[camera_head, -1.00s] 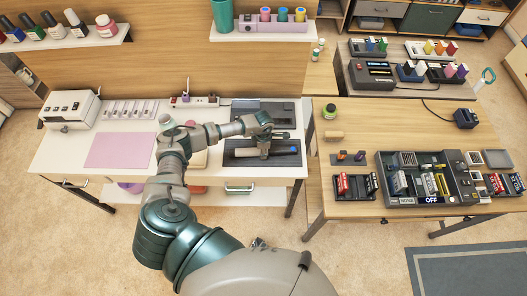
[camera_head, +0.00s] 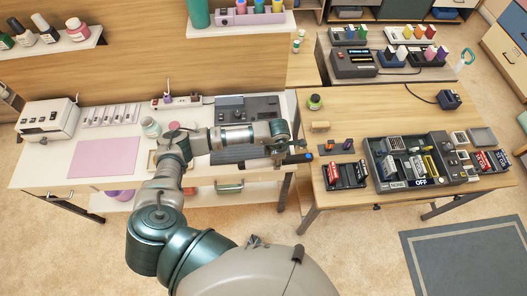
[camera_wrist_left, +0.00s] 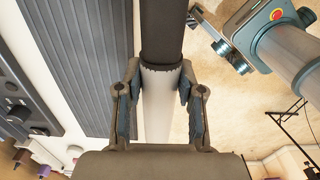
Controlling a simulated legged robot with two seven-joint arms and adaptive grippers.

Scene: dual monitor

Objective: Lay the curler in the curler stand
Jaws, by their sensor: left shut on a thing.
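In the left wrist view the curler (camera_wrist_left: 161,40) shows a dark upper section and a pale barrel between the fingers. My left gripper (camera_head: 282,150) is shut on it; both fingers also show in the left wrist view (camera_wrist_left: 160,88). A dark grey unit (camera_head: 250,108) with a sloped panel and knobs, possibly the curler stand, sits behind. A dark ridged mat (camera_head: 228,156) lies partly hidden under my arm. My right gripper is not in view.
A pink mat (camera_head: 104,158) and a white box (camera_head: 48,118) are on the left of the white table. A power strip (camera_head: 178,103) is at the back. The wooden table (camera_head: 350,110) to the right holds a dark tray (camera_head: 412,160) and several small items.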

